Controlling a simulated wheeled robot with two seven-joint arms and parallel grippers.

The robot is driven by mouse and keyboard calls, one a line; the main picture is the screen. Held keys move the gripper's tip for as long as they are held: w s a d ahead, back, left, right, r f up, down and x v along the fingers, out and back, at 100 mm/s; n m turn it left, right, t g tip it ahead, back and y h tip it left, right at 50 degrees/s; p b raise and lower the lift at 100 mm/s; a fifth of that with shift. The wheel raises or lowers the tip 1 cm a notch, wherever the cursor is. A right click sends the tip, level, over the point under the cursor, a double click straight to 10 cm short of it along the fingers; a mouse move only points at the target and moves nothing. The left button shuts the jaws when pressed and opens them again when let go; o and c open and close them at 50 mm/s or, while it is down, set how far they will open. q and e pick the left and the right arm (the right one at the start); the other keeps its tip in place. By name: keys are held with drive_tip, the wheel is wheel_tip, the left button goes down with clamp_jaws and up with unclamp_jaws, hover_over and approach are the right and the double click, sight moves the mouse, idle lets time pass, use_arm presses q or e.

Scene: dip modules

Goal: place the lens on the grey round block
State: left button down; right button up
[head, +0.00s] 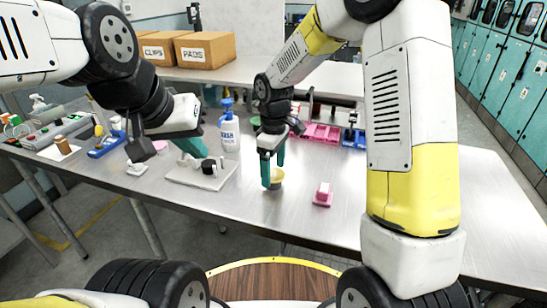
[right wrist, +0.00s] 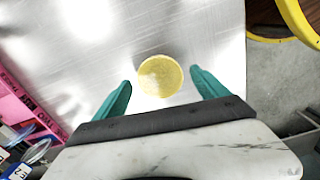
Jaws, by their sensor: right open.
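A round yellow disc, which looks like the lens (right wrist: 160,76), lies between the fingers of my right gripper (right wrist: 161,84) in the right wrist view. My right gripper is open, with a gap on both sides of the disc. In the head view the right gripper (head: 273,172) points down at a small round yellowish piece (head: 277,178) on the table. I cannot tell whether a grey round block is under it. My left gripper (head: 190,146) hangs over a white plate (head: 190,176) carrying a black round part (head: 208,166); its jaw opening is not clear.
A pink block (head: 323,194) stands to the right of the right gripper. A blue-and-white bottle (head: 229,128) stands behind the plate. Pink holders (head: 320,133) and a blue holder (head: 354,138) stand further back. The table front right is clear.

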sight(274, 173)
wheel_tip(274, 173, up, 12)
drive_tip(key=s+d+r+m+t+y, duration=0.1)
drive_tip(key=s+d+r+m+t, duration=0.2)
drive_tip(key=s+d+r+m, duration=0.45)
drive_tip(key=s+d+m+t+y, duration=0.1)
drive_tip(key=s+d+m+t, duration=0.2)
drive_tip(key=s, duration=0.9)
drive_tip(key=d+m, duration=0.2)
drive_tip(key=d, duration=0.1)
drive_tip(key=shift+d, duration=0.35)
drive_tip(key=shift+s+r, duration=0.1)
